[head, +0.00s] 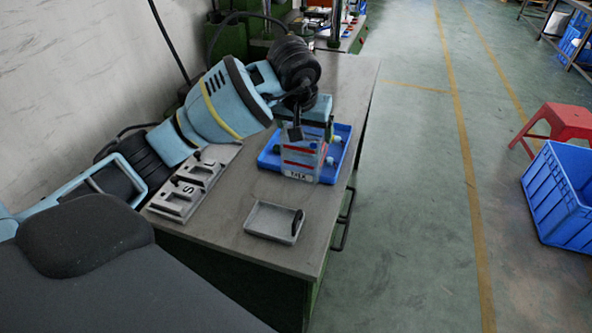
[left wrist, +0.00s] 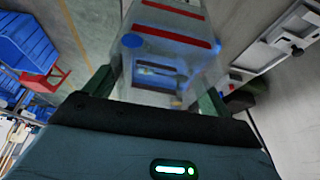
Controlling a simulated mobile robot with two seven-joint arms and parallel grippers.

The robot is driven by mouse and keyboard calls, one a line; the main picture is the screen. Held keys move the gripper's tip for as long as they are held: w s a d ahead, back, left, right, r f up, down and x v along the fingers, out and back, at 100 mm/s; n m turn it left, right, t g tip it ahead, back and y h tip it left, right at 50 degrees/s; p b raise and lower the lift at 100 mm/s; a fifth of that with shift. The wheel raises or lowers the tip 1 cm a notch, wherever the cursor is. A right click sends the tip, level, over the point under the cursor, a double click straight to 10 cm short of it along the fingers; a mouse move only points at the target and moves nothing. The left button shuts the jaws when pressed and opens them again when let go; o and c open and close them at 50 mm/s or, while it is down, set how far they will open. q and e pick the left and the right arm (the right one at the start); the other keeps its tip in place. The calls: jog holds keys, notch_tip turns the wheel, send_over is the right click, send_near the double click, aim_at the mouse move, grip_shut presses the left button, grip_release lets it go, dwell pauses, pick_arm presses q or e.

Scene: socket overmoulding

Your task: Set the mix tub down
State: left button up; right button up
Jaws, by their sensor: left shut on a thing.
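The mix tub (head: 302,160) is a translucent grey tub with red bands and a white label low on its front. My left gripper (head: 297,132) is shut on it from above. In the head view the tub looks roughly upright and overlaps the blue tray (head: 336,160); whether its base touches anything I cannot tell. In the left wrist view the tub (left wrist: 165,60) fills the space between the two fingers of my left gripper (left wrist: 158,95), with its red bands and a blue dot showing. My right gripper is not in view.
A grey holder (head: 185,203) marked S and L lies on the bench (head: 225,238) at left. A shallow grey tray (head: 262,225) with a dark piece at its right side lies near the front edge. Bare bench lies between them. Some dark and red pieces lie in the blue tray.

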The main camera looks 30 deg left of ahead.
aim_at(305, 161)
pick_arm(q)
jog(key=shift+f, duration=4.9)
jog(key=shift+f, duration=0.2)
jog(key=o, duration=1.1)
jog(key=shift+o, duration=0.2)
jog(key=shift+r, duration=0.1)
jog(key=shift+r, duration=0.3)
jog(key=v, duration=1.1)
jog(key=shift+s+r+p, duration=0.2)
jog(key=shift+s+p, duration=0.05)
jog(key=shift+p, duration=0.2)
jog(key=shift+d, duration=0.15)
